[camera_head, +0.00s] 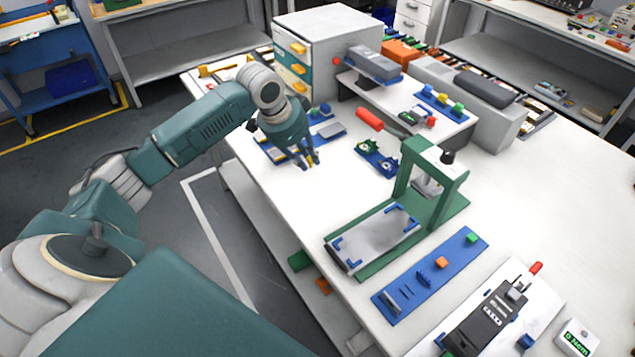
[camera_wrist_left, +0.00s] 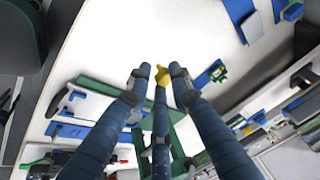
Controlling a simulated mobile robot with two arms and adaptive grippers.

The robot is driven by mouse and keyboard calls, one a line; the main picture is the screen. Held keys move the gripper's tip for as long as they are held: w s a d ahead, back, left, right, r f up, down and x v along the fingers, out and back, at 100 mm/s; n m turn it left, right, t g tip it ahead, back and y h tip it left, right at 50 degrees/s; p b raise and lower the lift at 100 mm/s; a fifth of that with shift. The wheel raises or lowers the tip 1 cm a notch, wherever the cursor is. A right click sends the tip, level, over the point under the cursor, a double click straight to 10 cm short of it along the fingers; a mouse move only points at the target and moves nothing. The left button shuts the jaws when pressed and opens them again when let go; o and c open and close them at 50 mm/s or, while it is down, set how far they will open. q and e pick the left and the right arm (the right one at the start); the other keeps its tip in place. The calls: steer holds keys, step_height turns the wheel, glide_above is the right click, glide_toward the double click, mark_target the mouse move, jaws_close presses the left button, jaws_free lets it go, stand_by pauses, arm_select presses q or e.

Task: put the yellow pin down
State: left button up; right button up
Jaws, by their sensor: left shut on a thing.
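My left gripper (camera_head: 309,163) hangs over the white table, in front of a blue tray (camera_head: 330,131) with a grey plate, in the head view. In the left wrist view its dark blue fingers (camera_wrist_left: 158,82) are closed around the yellow pin (camera_wrist_left: 162,74), whose tip shows between the fingertips. The lower part of the pin is hidden by the fingers. In the head view the pin is only a small yellow spot at the fingertips. I cannot tell whether it touches the table. My right gripper is not in view.
A green press stand (camera_head: 443,178) with a grey plate stands right of the gripper. A blue strip (camera_head: 430,278) lies in front.

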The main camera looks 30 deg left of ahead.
arm_select(q)
step_height(320, 180, down, 11)
steer(key=shift+d+r+p, duration=0.1)
steer(key=shift+p, duration=0.55)
steer(key=shift+f, duration=0.2)
steer(key=o, duration=0.7)
steer(key=shift+s+r, duration=0.1)
steer(key=shift+r, duration=0.4)
steer(key=b+v, duration=0.1)
steer(key=v, duration=1)
steer(key=shift+s+r, duration=0.1)
steer(key=shift+s, duration=0.05)
